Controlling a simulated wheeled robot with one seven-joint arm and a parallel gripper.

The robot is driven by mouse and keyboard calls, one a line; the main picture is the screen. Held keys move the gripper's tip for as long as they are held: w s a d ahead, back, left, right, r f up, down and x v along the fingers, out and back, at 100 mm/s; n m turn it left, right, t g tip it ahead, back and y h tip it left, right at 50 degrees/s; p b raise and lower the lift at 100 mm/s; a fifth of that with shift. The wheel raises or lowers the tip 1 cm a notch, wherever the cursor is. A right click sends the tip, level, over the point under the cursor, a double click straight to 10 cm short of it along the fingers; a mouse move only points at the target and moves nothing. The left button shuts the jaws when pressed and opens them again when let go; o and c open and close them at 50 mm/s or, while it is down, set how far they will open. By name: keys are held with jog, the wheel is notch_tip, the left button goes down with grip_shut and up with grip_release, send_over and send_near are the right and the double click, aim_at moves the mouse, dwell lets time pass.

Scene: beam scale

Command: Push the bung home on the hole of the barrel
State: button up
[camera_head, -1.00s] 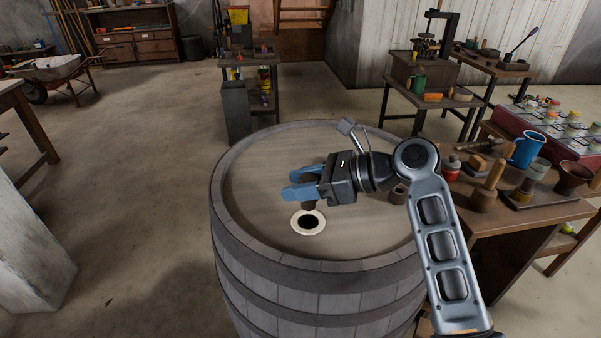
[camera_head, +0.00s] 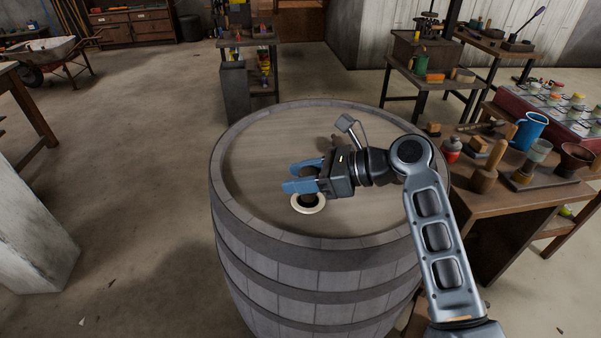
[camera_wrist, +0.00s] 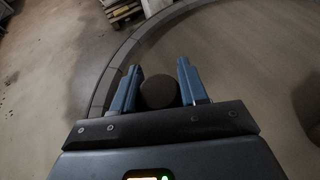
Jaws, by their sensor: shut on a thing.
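The wooden barrel (camera_head: 262,165) stands upright in front of me. Its hole is ringed by a pale collar (camera_head: 319,207) on the barrel top, towards the near side. My gripper (camera_head: 302,178) has its blue fingers just above the collar and partly covers its far edge. In the wrist view the fingers close on the sides of a dark round bung (camera_wrist: 158,92). In the head view the bung is mostly hidden by the fingers, and its lower end merges with the dark hole. I cannot tell whether it touches the hole.
A dark brown thing (camera_wrist: 308,104) shows at the right edge of the wrist view. A bench at the right holds a wooden mallet (camera_head: 486,172), a blue jug (camera_head: 530,131) and a red-brown funnel (camera_head: 574,153). The rest of the barrel top near my gripper looks clear.

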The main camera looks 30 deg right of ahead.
jog(key=shift+f, duration=0.6)
jog(key=shift+f, duration=0.3)
jog(key=shift+f, duration=0.35)
jog(key=shift+f, duration=0.35)
jog(key=shift+f, duration=0.1)
jog(key=o, duration=1.1)
jog(key=shift+o, duration=0.2)
jog(key=shift+b+v, duration=0.4)
jog(key=shift+v, duration=3.5)
